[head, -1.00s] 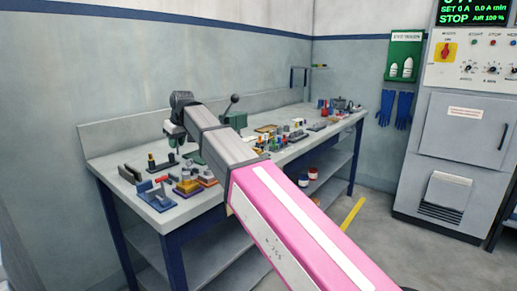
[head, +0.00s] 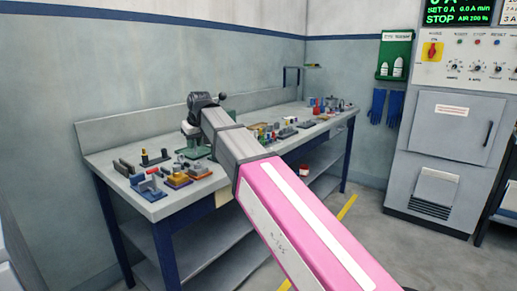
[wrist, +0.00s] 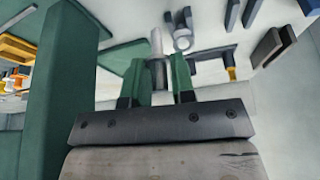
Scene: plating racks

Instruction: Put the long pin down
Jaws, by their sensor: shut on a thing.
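My gripper (wrist: 158,85) shows in the wrist view with its two green-padded fingers shut on the long pin (wrist: 156,44), a pale grey metal rod. The pin stands out past the fingertips, over the bench top. In the head view my gripper (head: 191,130) is above the left half of the workbench (head: 160,207), and the pin cannot be made out there. I cannot tell whether the pin's far end touches anything.
A green upright (wrist: 50,95) stands close on the left in the wrist view. A short grey cylinder (wrist: 183,40) lies just beyond the pin. Dark blocks (wrist: 268,47) are at the right. A blue fixture (head: 147,187) and orange block (head: 179,180) sit near the bench's front edge.

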